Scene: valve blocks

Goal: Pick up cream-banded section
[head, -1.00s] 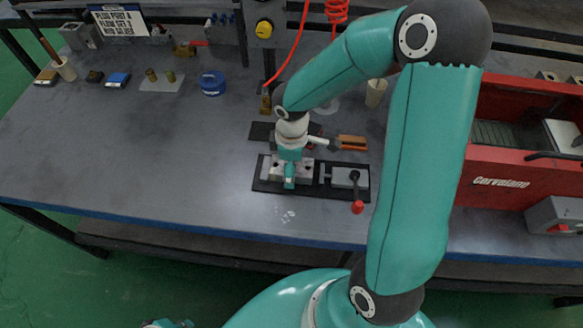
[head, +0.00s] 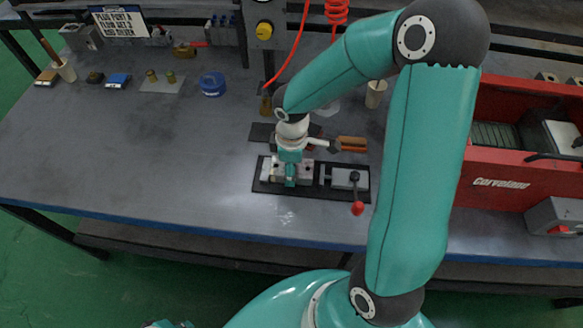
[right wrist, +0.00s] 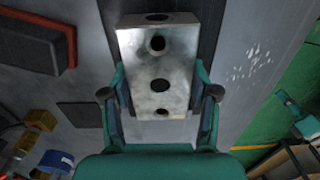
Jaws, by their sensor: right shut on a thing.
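A grey metal block (head: 305,171) with round holes sits at the black clamp fixture (head: 322,190) on the bench. My right gripper (head: 290,178) reaches down onto the block from above. In the right wrist view the block (right wrist: 160,68) lies between the two teal fingers of my right gripper (right wrist: 160,98), which are shut on its sides. Whether the block touches the fixture below is hard to tell. A teal part of my left arm shows at the bottom left edge of the head view, but its jaws cannot be made out.
The fixture's lever ends in a red knob (head: 357,208). An orange-brown block (head: 351,144) lies behind it. A blue round container (head: 212,84) and a white cup (head: 376,93) stand farther back. A red case (head: 500,180) is at the right. The bench's left front is clear.

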